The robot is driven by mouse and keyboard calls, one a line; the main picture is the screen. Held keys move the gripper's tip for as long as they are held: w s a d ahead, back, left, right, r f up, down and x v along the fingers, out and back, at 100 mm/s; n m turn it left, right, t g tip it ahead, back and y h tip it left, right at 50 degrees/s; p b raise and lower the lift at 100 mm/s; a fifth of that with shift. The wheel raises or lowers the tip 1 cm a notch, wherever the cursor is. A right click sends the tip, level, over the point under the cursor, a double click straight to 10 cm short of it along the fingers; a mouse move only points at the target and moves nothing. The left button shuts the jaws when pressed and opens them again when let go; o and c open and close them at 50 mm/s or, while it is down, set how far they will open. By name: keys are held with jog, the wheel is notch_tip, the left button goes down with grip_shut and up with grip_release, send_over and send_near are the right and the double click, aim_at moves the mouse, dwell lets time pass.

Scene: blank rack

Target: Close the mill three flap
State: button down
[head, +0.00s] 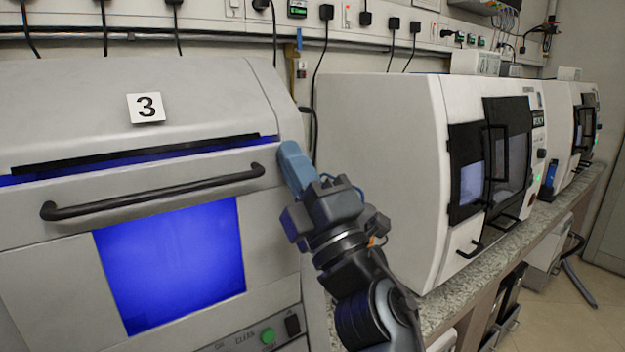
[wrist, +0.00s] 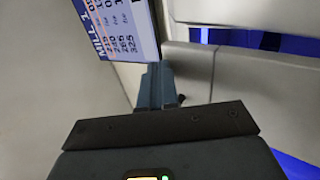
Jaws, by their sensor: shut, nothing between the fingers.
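Mill three is the big grey machine at the left of the head view, with a white "3" sign (head: 146,108) on its hood. A narrow blue-lit gap (head: 200,148) shows between hood and flap. My gripper (head: 288,152) is shut and empty, at the flap's upper right corner, right of the handle's end. In the wrist view its fingers (wrist: 157,75) are together beside grey panels; whether they touch the machine I cannot tell. The wrist view also shows the blue gap (wrist: 270,40).
A screen (wrist: 118,25) with mill text shows in the wrist view. A white machine (head: 385,170) with dark doors stands right of mill three on a speckled bench (head: 470,290). Another similar machine (head: 570,115) stands farther back. Cables hang along the wall.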

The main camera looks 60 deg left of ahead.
aim_at(281, 185)
jog(key=a, duration=0.3)
jog(key=shift+s+a+r+p, duration=0.15)
jog(key=shift+s+p, duration=0.05)
jog(key=shift+p, duration=0.2)
jog(key=shift+a+h+p, duration=0.45)
jog(key=shift+a+h, duration=0.35)
jog(key=shift+a, duration=0.7)
